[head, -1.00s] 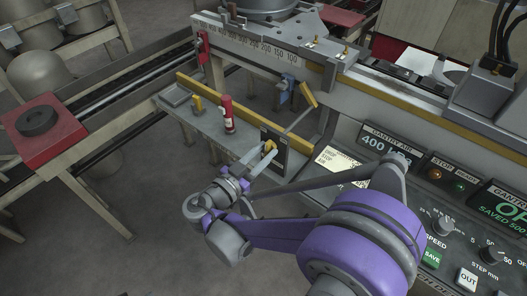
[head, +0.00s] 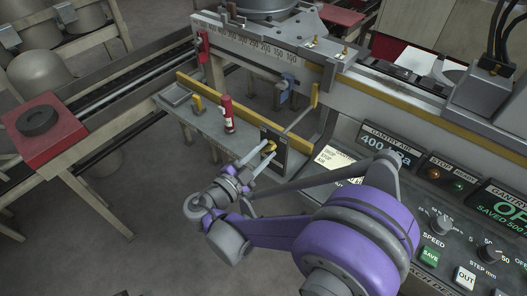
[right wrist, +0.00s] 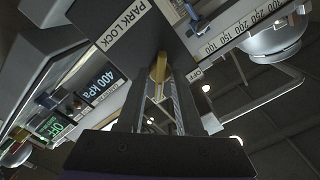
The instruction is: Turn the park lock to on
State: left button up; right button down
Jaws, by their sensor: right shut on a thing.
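The park lock is a dark plate (head: 279,140) with a yellow knob, standing at the right end of the grey shelf. In the right wrist view the PARK LOCK label (right wrist: 124,25) and a small OFF label (right wrist: 196,73) show on it. My right gripper (head: 265,149) is shut on the yellow knob (right wrist: 158,73), which sits between its two fingers. A grey rod runs behind the plate to a yellow bar (head: 315,95), which stands nearly upright. My left gripper is not in view.
The control console (head: 410,160) with knobs and displays lies to the right, near my arm.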

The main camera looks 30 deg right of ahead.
jog(key=shift+m, duration=0.3)
jog(key=c, duration=0.9)
grip_release()
jog(key=v, duration=1)
jog(key=shift+s+a+b, duration=0.2)
jog(key=shift+a+b, duration=0.1)
jog(key=shift+a, duration=0.05)
jog(key=shift+d, duration=0.1)
